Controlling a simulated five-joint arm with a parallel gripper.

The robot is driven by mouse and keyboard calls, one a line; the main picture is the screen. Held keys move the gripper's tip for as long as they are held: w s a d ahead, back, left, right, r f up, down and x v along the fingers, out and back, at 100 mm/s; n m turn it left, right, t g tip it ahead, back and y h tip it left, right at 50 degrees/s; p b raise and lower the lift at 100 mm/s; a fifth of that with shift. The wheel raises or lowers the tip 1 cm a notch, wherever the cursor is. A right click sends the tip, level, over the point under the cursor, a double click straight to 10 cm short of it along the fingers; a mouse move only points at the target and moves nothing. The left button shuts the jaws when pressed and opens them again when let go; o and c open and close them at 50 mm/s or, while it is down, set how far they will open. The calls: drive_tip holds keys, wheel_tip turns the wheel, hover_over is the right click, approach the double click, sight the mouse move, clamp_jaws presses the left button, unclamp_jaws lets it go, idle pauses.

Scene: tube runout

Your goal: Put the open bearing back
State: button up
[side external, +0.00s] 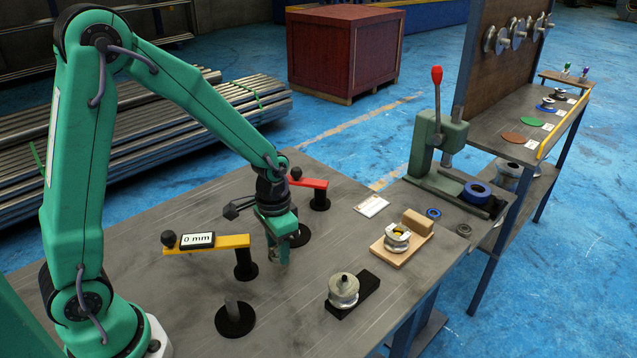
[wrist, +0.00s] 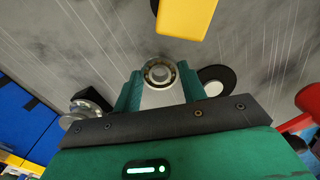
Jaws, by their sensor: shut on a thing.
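My gripper (side external: 284,256) points down over the bench between the yellow and red gauge arms. In the wrist view its two green fingers (wrist: 160,80) are shut on a small steel bearing (wrist: 160,64) with its balls showing, an open bearing. The bearing is hard to make out in the side view. A wooden stand (side external: 392,258) carries a metal roller (side external: 397,236) at the right. Another roller (side external: 343,290) with a dark centre sits on a black block (side external: 368,284). A blue ring (side external: 433,213) and a small grey ring (side external: 463,230) lie on the bench.
A yellow gauge arm reading "0 mm" (side external: 197,240) stands left of my gripper, a red one (side external: 310,183) behind it. A black disc with a peg (side external: 235,318) is at the front. A press (side external: 437,145) and a shelf with coloured discs (side external: 533,122) stand at right.

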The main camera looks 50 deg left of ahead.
sight(280, 270)
drive_tip(key=shift+f, duration=0.1)
drive_tip(key=shift+f, duration=1.85)
drive_tip(key=shift+f, duration=0.2)
drive_tip(key=o, duration=1)
drive_tip(key=shift+r, duration=0.25)
wheel_tip(280, 270, up, 11)
drive_tip(key=shift+f, duration=0.1)
drive_tip(key=shift+r, duration=0.55)
